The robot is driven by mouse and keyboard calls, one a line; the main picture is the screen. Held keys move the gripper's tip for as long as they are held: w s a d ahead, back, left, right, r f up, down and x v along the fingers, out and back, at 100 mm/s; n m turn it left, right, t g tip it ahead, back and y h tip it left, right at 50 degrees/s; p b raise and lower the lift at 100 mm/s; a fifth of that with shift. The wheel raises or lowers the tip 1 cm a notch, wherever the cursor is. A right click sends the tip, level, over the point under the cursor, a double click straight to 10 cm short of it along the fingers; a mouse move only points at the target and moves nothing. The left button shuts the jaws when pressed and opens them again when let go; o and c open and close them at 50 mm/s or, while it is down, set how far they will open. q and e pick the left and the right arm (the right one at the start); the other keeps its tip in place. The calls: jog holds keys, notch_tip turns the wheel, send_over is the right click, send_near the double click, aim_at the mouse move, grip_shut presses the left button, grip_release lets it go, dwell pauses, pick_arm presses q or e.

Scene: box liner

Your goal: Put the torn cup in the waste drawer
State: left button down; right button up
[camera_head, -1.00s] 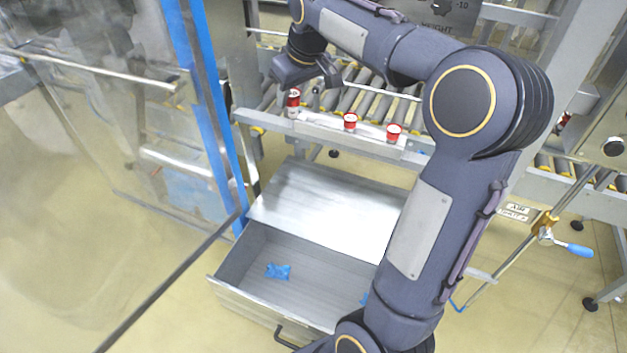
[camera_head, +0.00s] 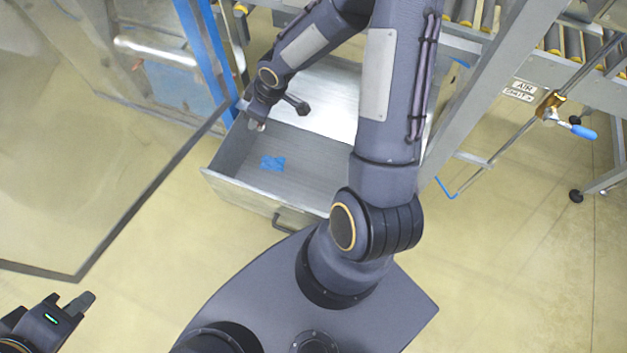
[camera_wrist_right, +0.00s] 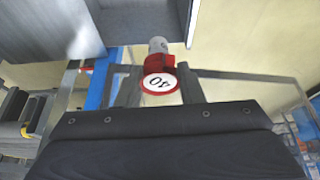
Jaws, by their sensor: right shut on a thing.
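The waste drawer (camera_head: 238,197) stands open in the head view, with a crumpled blue scrap (camera_head: 272,163) on its floor. My right gripper (camera_head: 276,112) is over the drawer's far left corner. In the right wrist view, it is shut on a red and white cup (camera_wrist_right: 160,84) with a round white end marked 40. A pale grey-white part (camera_wrist_right: 158,45) shows beyond the red. In the head view only a small pale bit shows below the gripper; I cannot make out a tear. My left gripper (camera_head: 68,302) is at the lower left, apart from everything; its finger gap is unclear.
A blue-edged frame post (camera_head: 205,60) stands close to the drawer's left side, with a clear panel (camera_head: 90,150) beside it. Conveyor rollers (camera_head: 480,15) are at the top right. A valve with a blue handle (camera_head: 582,131) is at the right. Open floor lies in front.

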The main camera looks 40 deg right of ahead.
jog(key=s+d+f+n+g+y+b, duration=0.1)
jog(key=s+d+f+n+g+b, duration=0.15)
jog(key=f+n+b, duration=0.4)
jog(key=s+d+f+n+g+y+b, duration=0.15)
jog(key=s+f+n, duration=0.25)
jog(key=f, duration=0.6)
jog(key=n+g+b, duration=0.2)
jog(key=n+b, duration=0.5)
jog(key=b, duration=0.6)
send_over(307, 203)
notch_tip(307, 203, down, 20)
jog(key=shift+h, duration=0.45)
notch_tip(307, 203, down, 10)
jog(key=b, duration=0.3)
jog(key=shift+r+b, duration=0.1)
jog(key=shift+b, duration=0.3)
jog(key=o, duration=0.6)
jog(key=shift+c, duration=0.2)
jog(key=o, duration=0.4)
